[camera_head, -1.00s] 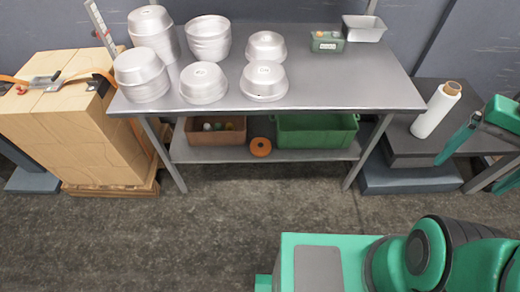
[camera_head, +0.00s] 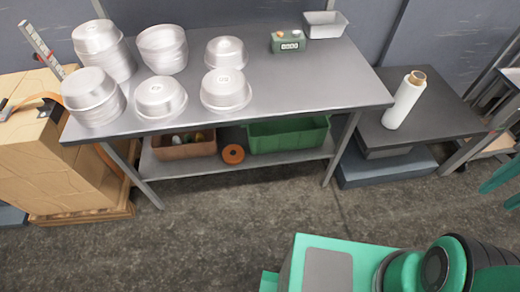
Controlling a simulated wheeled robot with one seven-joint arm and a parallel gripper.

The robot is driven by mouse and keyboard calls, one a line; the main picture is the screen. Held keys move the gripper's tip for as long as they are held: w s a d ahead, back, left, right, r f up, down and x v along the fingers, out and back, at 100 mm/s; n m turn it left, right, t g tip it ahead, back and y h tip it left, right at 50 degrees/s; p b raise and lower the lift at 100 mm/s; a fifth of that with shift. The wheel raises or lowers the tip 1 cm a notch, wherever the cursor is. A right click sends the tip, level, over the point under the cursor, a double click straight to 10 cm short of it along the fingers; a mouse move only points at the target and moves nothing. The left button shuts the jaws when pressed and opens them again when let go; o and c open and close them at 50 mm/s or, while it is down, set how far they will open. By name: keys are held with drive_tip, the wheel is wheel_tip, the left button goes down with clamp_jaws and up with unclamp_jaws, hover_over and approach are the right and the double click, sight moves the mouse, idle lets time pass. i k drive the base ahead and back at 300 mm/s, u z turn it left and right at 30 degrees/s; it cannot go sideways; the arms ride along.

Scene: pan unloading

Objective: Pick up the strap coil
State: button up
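The strap coil (camera_head: 233,154) is a small orange ring with a dark centre. It lies on the lower shelf (camera_head: 195,168) of the metal table, between a brown bin and a green bin, and is in plain view. Green parts of my arm's end (camera_head: 500,177) show at the right edge of the head view, far to the right of the coil and apart from it. They are cut off by the frame, so the gripper's opening is unclear.
The brown bin (camera_head: 180,150) and green bin (camera_head: 290,137) flank the coil. Stacked metal pans (camera_head: 92,98) stand on the tabletop (camera_head: 290,80) above. Strapped boxes (camera_head: 45,150) are at left, and a white roll (camera_head: 404,101) is on a dark table at right. The floor in front is clear.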

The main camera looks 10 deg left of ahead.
sight(233, 155)
drive_tip(key=z, duration=1.2)
drive_tip(key=k, duration=1.9)
drive_tip(key=u, duration=1.8)
drive_tip(key=i, duration=1.05)
